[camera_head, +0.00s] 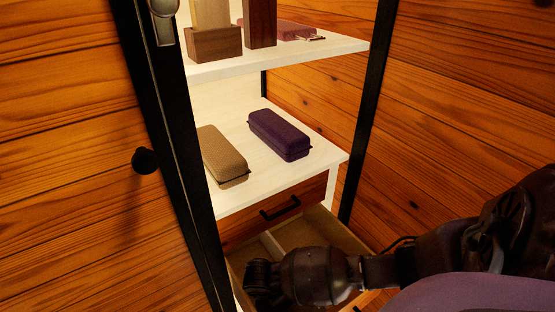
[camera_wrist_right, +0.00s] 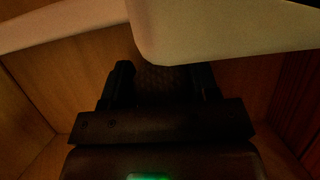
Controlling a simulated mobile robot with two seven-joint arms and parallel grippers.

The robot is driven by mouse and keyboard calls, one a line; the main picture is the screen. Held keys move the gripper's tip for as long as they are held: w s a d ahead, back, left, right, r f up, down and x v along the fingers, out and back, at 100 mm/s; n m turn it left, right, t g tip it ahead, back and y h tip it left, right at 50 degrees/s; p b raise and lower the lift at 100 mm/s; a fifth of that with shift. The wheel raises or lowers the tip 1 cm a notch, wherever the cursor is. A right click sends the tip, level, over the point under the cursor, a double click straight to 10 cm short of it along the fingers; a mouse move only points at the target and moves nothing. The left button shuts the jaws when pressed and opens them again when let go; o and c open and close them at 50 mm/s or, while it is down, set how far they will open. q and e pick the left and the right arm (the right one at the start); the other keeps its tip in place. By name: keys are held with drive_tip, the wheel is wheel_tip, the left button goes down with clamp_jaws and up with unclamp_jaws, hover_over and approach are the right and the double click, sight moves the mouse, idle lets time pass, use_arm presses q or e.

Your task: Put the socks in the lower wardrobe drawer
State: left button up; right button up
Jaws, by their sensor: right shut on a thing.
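The lower wardrobe drawer (camera_head: 343,234) is pulled open beneath a closed upper drawer. My right gripper (camera_wrist_right: 160,82) reaches down into it and is shut on a dark, textured thing that looks like the socks (camera_wrist_right: 165,84). Most of the socks are hidden by the gripper and by a pale, rounded-cornered piece in front. In the head view my right arm covers much of the open drawer, and the socks cannot be made out there. My left gripper is not in view.
The closed upper drawer (camera_head: 257,216) has a black handle. Above it, a tan case (camera_head: 223,156) and a purple case (camera_head: 279,135) lie on a white shelf. Wooden blocks (camera_head: 214,44) stand higher up. A black frame post (camera_head: 181,150) borders the left. A pale piece (camera_wrist_right: 225,30) overhangs the gripper.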

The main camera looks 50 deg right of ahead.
drive_tip(key=o, duration=1)
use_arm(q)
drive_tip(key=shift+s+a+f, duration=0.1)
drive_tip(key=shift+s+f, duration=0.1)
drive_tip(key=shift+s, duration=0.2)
use_arm(e)
drive_tip(key=shift+r, duration=0.1)
drive_tip(key=shift+w+a+r, duration=0.1)
drive_tip(key=shift+w+r, duration=0.05)
drive_tip(key=shift+r, duration=0.15)
drive_tip(key=p+v, duration=0.2)
drive_tip(key=v, duration=0.2)
drive_tip(key=shift+w+r, duration=0.15)
drive_tip(key=shift+r, duration=0.15)
drive_tip(key=p+v, duration=0.1)
drive_tip(key=v, duration=0.4)
drive_tip(key=shift+a+r+p, duration=0.15)
drive_tip(key=shift+r+p, duration=0.1)
drive_tip(key=shift+p, duration=0.15)
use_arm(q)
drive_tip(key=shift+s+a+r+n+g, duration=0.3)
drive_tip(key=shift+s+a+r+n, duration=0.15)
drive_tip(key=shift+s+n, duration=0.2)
use_arm(e)
drive_tip(key=shift+a+r, duration=0.3)
drive_tip(key=shift+r, duration=0.25)
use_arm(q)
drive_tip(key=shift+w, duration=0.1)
use_arm(e)
drive_tip(key=shift+s, duration=0.2)
